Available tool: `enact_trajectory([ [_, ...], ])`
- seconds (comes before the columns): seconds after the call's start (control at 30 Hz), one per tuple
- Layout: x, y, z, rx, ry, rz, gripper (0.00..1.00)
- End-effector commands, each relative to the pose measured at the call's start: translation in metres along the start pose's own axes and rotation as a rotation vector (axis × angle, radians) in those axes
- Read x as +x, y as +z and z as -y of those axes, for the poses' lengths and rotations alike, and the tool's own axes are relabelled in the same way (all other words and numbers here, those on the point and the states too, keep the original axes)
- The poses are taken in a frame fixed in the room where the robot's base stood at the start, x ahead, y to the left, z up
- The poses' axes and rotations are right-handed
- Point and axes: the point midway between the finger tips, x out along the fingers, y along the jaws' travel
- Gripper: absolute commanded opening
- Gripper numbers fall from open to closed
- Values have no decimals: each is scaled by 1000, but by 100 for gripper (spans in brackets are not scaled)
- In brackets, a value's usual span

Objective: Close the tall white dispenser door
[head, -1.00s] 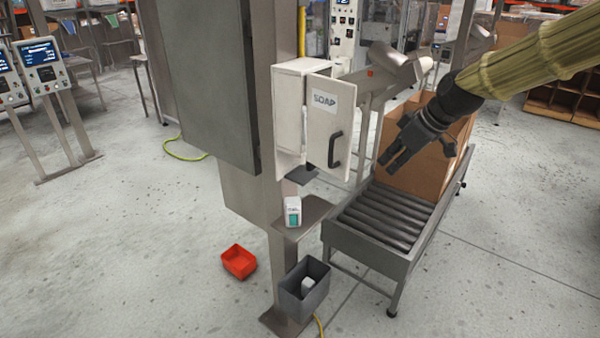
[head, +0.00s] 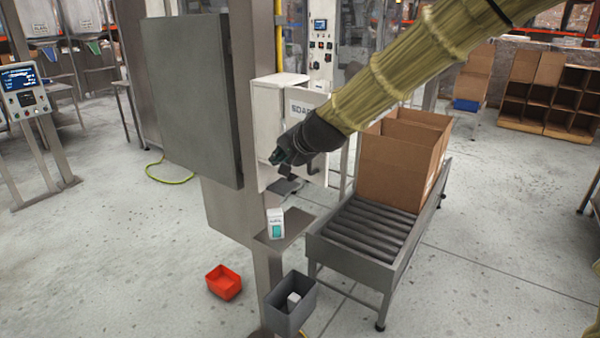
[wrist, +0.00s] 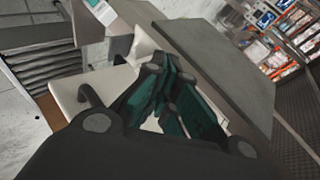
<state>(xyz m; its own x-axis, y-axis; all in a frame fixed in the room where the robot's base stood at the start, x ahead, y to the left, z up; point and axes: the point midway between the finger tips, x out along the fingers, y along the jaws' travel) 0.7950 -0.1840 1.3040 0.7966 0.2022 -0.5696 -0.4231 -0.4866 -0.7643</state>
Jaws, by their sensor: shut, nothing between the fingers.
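The tall white dispenser (head: 264,110) hangs on the grey post, with a SOAP label on its door (head: 301,108). My forearm and gripper cover much of the door in the head view. In the wrist view the white door (wrist: 68,98), with its black handle (wrist: 92,97), stands out at an angle from the dispenser body, so it looks open. My gripper (head: 279,160) is shut and empty, in front of the dispenser near the door's lower half. Its dark green fingers also show in the wrist view (wrist: 155,72). I cannot tell whether they touch the door.
A grey cabinet (head: 190,95) is left of the dispenser. Below are a small shelf (head: 297,222) with a white and teal bottle (head: 275,223), a grey bin (head: 290,311) and a red bin (head: 223,282). A roller conveyor (head: 370,232) carrying cardboard boxes (head: 392,170) stands right.

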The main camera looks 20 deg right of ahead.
Motion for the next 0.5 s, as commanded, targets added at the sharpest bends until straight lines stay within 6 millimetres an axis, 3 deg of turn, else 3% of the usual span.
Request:
enact_trajectory([
  [0.23,3,3,36,629,-97,-199,0],
  [0.5,-10,12,44,1293,-239,-415,0],
])
